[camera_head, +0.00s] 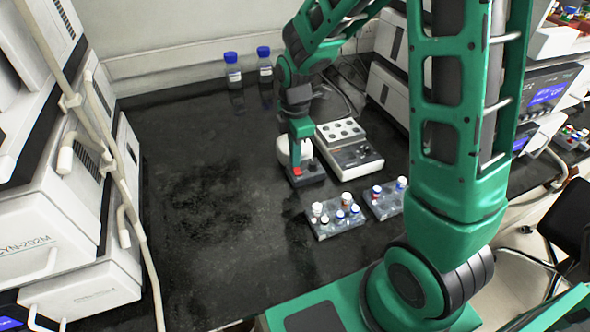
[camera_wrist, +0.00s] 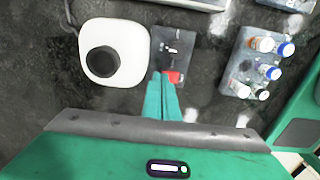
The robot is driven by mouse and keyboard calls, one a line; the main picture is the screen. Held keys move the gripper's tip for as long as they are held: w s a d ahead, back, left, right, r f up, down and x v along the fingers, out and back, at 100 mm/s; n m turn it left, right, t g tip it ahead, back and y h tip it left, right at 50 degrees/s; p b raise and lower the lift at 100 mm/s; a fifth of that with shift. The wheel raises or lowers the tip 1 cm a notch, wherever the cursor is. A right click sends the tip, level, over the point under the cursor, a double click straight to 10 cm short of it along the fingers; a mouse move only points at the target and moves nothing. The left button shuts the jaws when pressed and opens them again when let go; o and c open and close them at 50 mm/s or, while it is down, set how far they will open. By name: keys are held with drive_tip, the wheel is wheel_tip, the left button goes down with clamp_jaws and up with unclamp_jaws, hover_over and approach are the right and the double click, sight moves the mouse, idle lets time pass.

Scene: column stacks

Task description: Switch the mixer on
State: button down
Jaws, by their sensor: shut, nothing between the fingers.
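A white rounded mixer (camera_wrist: 117,35) with a black round cup on top stands on the dark bench in the wrist view. It also shows in the head view (camera_head: 283,152), partly hidden by my arm. A small grey control box (camera_wrist: 174,45) sits beside it, with a red switch (camera_wrist: 173,77) at its near end. The red also shows in the head view (camera_head: 297,171). My gripper (camera_wrist: 161,77) is shut and empty, pointing down, with its fingertips right next to the red switch. I cannot tell whether they touch it or which way the switch is set.
Racks of capped vials (camera_head: 335,224) (camera_head: 385,204) stand to the right and front. Two blue-capped bottles (camera_head: 233,75) (camera_head: 265,70) stand at the back wall. The bench's left part is clear.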

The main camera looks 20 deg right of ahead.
drive_tip(key=shift+f, duration=0.35)
drive_tip(key=shift+r, duration=2.55)
drive_tip(key=s+d+r+m, duration=0.4)
drive_tip(key=s+d+m, duration=0.4)
drive_tip(key=s+m, duration=0.4)
drive_tip(key=s+d+r+m, duration=0.4)
drive_tip(key=s+d+m, duration=0.5)
drive_tip(key=s+m, duration=0.3)
drive_tip(key=shift+s+r, duration=0.4)
drive_tip(key=shift+s, duration=0.8)
